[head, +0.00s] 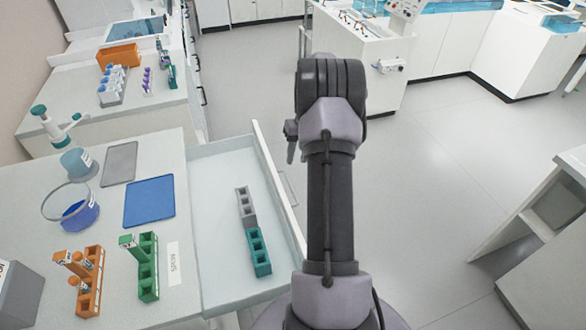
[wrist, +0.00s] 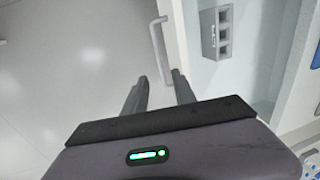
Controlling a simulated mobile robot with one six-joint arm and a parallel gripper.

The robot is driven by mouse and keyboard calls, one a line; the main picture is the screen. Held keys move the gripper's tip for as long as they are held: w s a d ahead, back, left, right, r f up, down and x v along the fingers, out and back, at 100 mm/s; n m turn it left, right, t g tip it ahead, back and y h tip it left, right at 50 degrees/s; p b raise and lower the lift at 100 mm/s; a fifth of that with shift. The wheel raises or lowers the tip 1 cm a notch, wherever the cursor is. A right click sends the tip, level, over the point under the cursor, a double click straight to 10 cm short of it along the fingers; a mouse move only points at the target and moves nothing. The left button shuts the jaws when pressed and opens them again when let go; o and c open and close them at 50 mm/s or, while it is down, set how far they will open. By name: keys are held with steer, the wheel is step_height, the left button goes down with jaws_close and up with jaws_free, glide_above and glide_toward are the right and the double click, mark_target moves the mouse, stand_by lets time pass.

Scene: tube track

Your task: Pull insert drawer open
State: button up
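The insert drawer (head: 215,190) stands pulled out from the bench on its right side, with its inside showing in the head view. Its light bar handle (head: 288,188) is on the front panel; it also shows in the wrist view (wrist: 158,45). My gripper (wrist: 160,76) has its two dark fingers apart, with the handle's near end close to the gap between the tips. I cannot tell whether they touch it. A grey insert (head: 246,207) and a teal insert (head: 259,252) lie end to end in the drawer. My arm hides most of the gripper in the head view.
On the bench beside the drawer are a blue mat (head: 149,202), an orange tube rack (head: 88,281) and a green tube rack (head: 147,267). Open floor (head: 440,190) lies to the right. A white cabinet (head: 360,60) stands behind my arm.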

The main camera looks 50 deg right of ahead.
step_height(320, 180, up, 6)
steer(key=d+p, duration=0.1)
steer(key=shift+s, duration=0.3)
steer(key=shift+r, duration=0.1)
